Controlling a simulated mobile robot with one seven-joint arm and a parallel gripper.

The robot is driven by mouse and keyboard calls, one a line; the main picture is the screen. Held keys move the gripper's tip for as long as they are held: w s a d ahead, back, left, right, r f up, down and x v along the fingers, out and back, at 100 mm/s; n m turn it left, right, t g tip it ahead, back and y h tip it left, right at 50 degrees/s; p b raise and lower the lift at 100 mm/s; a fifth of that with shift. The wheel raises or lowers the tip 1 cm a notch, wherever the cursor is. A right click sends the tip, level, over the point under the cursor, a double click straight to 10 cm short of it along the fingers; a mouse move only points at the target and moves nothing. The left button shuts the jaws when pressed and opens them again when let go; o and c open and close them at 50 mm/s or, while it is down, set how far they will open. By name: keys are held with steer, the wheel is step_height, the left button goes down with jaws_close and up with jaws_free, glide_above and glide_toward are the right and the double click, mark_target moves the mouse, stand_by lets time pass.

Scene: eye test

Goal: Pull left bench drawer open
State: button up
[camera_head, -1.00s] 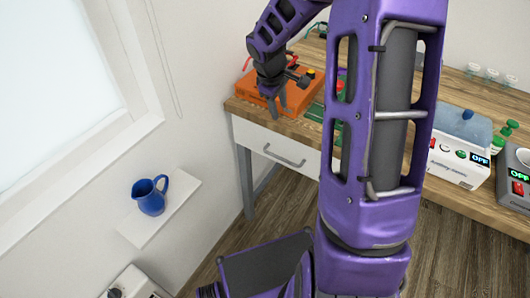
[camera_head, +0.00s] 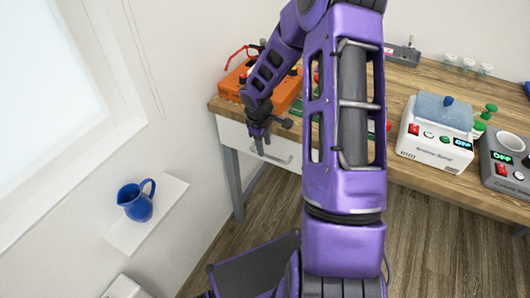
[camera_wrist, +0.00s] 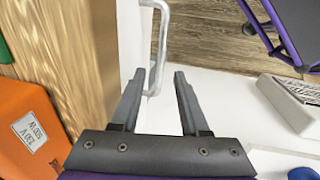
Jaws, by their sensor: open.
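The left bench drawer (camera_head: 232,133) has a white front under the left end of the wooden bench top, and it looks closed. Its grey bar handle (camera_head: 282,159) is partly hidden behind my gripper (camera_head: 262,147) in the head view. In the wrist view the handle (camera_wrist: 163,40) runs up from between the fingertips of my gripper (camera_wrist: 160,75), with its near end close to the left finger. The drawer front (camera_wrist: 130,45) lies left of the handle. My gripper is open and empty; I cannot tell whether a finger touches the handle.
An orange case (camera_head: 285,95) sits on the bench top (camera_head: 400,80) above the drawer. A white device (camera_head: 432,140) and a grey device (camera_head: 505,165) stand to the right. A blue jug (camera_head: 136,202) is on a wall shelf (camera_head: 150,225) at left. Floor below the drawer looks clear.

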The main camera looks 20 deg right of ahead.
mark_target(265, 150)
steer(key=shift+w+d+f, duration=0.1)
steer(key=shift+d+f, duration=0.05)
steer(key=shift+f, duration=0.75)
steer(key=shift+w+d+f, duration=0.1)
steer(key=shift+f, duration=0.75)
jaws_close()
